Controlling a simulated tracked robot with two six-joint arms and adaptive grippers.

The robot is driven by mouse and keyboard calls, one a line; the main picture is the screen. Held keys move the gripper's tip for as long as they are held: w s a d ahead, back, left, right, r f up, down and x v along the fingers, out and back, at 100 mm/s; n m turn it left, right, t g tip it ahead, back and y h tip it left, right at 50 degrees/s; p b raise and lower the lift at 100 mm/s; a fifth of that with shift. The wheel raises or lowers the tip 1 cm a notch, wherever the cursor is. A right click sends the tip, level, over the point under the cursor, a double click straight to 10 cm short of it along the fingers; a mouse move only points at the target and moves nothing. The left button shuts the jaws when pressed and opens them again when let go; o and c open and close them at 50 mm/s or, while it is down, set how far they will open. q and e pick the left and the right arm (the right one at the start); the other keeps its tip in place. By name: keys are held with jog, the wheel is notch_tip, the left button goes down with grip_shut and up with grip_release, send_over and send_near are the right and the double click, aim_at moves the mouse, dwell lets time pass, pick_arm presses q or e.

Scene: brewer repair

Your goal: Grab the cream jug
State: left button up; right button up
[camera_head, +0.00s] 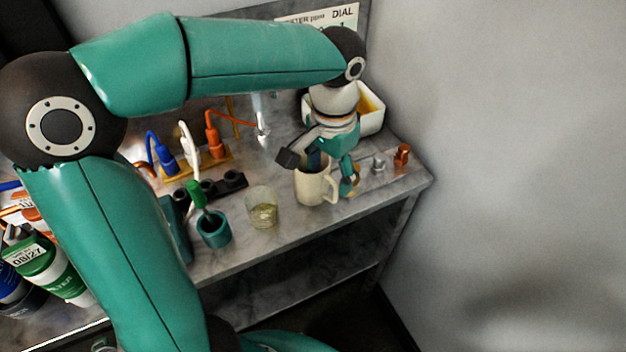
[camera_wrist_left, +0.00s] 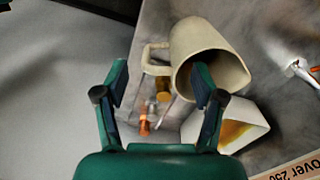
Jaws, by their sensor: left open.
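The cream jug (camera_head: 311,188) stands upright near the front right of the grey marbled worktop, its handle on the right. It also shows in the left wrist view (camera_wrist_left: 228,62), with its open mouth facing the camera. My left gripper (camera_head: 330,174) is open above and around the jug's handle side. In the left wrist view, the left gripper (camera_wrist_left: 161,80) has one finger over the jug's mouth and the other beyond the handle. I cannot tell whether either finger touches the jug. My right gripper is not in view.
A glass of pale liquid (camera_head: 263,208) and a teal cup (camera_head: 214,229) stand left of the jug. A white container with amber liquid (camera_head: 372,112) is behind it. Copper (camera_head: 402,155) and silver (camera_head: 378,163) fittings lie right. The worktop's front edge is close.

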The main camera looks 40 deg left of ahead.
pick_arm(q)
jog(key=shift+w+d+f, duration=0.1)
jog(key=shift+f, duration=1.5)
jog(key=shift+w+d+f, duration=0.1)
jog(key=shift+f, duration=1.45)
grip_shut()
